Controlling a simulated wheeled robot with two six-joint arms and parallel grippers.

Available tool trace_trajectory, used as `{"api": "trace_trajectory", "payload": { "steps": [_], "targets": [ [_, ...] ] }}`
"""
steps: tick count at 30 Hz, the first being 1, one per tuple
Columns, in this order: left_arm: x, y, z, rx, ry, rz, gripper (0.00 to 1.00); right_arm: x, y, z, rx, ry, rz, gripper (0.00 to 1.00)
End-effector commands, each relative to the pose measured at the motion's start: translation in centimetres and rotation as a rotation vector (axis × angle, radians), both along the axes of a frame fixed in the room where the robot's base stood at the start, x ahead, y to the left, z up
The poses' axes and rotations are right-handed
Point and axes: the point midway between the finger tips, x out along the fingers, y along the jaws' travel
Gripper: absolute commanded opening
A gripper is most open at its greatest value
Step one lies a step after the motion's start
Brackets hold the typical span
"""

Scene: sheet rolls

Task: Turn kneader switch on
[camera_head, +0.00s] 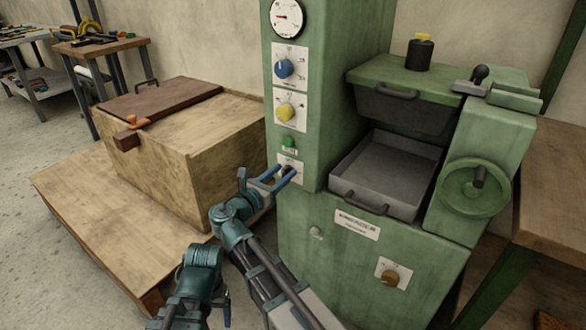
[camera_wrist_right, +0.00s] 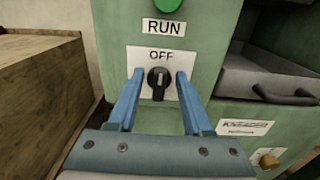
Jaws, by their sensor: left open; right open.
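The kneader switch (camera_wrist_right: 158,84) is a small black rotary knob on a white plate on the green kneader (camera_head: 410,268). Its pale mark stands upright, towards the word OFF. In the head view my right gripper (camera_head: 281,175) is at the switch plate (camera_head: 284,161) and partly covers the knob. In the right wrist view the blue fingers of my right gripper (camera_wrist_right: 159,80) stand open, one on each side of the knob, with gaps visible. My left gripper (camera_head: 226,309) is low in the head view, away from the kneader, mostly hidden behind my arm links.
Above the switch are a green RUN button (camera_head: 289,141), a yellow knob (camera_head: 286,112), a blue knob (camera_head: 284,67) and a gauge (camera_head: 287,18). A grey tray (camera_head: 385,170) and handwheel (camera_head: 476,188) are to the right. A wooden box (camera_head: 207,145) stands close on the left.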

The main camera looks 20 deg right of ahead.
Motion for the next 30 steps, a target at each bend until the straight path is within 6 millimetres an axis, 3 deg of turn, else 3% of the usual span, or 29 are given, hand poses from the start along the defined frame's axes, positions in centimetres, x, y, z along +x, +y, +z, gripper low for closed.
{"api": "trace_trajectory", "payload": {
  "steps": [8,16,30],
  "targets": [
    [-0.02,0.02,0.0,0.0,0.0,0.0,0.81,0.05,0.05,0.0,0.0,0.0,0.001,0.48],
    [-0.02,0.02,0.0,0.0,0.0,0.0,0.81,0.04,0.03,0.0,0.0,0.0,0.0,0.0],
    [-0.02,0.02,-0.01,0.0,0.0,0.0,0.81,0.0,-0.01,-0.01,0.023,-0.029,0.001,0.0]
  ]
}}
